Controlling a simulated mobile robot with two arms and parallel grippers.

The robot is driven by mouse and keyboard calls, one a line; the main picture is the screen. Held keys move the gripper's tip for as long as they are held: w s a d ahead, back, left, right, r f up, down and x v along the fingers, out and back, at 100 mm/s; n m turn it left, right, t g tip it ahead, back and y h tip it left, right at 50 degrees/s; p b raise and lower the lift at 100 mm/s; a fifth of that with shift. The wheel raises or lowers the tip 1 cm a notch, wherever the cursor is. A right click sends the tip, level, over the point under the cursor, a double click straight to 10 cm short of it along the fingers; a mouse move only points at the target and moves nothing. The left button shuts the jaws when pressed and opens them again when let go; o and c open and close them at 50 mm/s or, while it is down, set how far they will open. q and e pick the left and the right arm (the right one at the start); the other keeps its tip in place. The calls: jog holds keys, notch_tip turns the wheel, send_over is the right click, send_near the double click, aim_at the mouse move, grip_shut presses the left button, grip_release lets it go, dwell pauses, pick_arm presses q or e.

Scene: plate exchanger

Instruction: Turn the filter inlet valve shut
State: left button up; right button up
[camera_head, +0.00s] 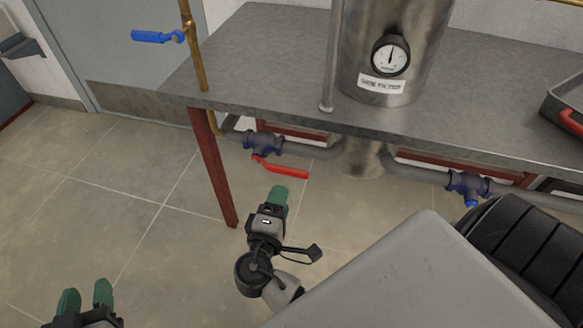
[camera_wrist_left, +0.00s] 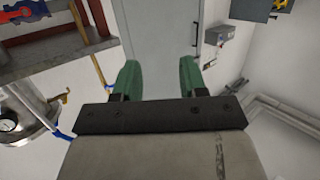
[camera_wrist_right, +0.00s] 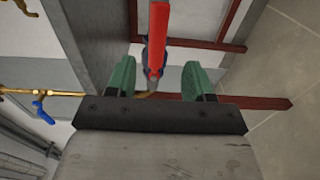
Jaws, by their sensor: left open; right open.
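A blue-bodied valve (camera_head: 263,143) with a red lever (camera_head: 285,169) sits on the grey pipe under the bench, left of the steel filter vessel (camera_head: 390,60). The lever points right and slightly down in the head view. My right gripper (camera_head: 278,190) is open and empty, just below the lever. In the right wrist view the red lever (camera_wrist_right: 158,38) lines up between the open fingers (camera_wrist_right: 158,75); whether it is inside them I cannot tell. My left gripper (camera_head: 85,297) is open and empty at lower left; its fingers also show in the left wrist view (camera_wrist_left: 159,75).
Another blue valve (camera_head: 468,185) sits on the pipe to the right. A brass pipe (camera_head: 192,60) with a blue lever (camera_head: 158,37) rises at the bench's left end. A red bench leg (camera_head: 213,170) stands left of my right gripper.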

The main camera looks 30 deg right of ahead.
aim_at(290, 175)
jog(key=b+x, duration=0.1)
jog(key=x, duration=0.8)
jog(key=shift+w+d+r, duration=0.1)
jog(key=shift+r, duration=0.05)
pick_arm(q)
jog(key=shift+w+d+r+t+h, duration=0.1)
jog(key=shift+d+r+t+h, duration=0.1)
jog(key=shift+r+t, duration=0.5)
jog(key=shift+w+d+r+t+h, duration=0.1)
jog(key=shift+d+r+t+h, duration=0.1)
jog(key=shift+r+t, duration=0.55)
jog(key=shift+d+r+t+h, duration=0.2)
jog(key=shift+r+t, duration=0.35)
jog(key=shift+r, duration=0.3)
pick_arm(e)
jog(key=shift+w+d, duration=0.45)
jog(key=shift+d, duration=0.05)
pick_arm(q)
jog(key=shift+a, duration=0.1)
pick_arm(e)
grip_shut()
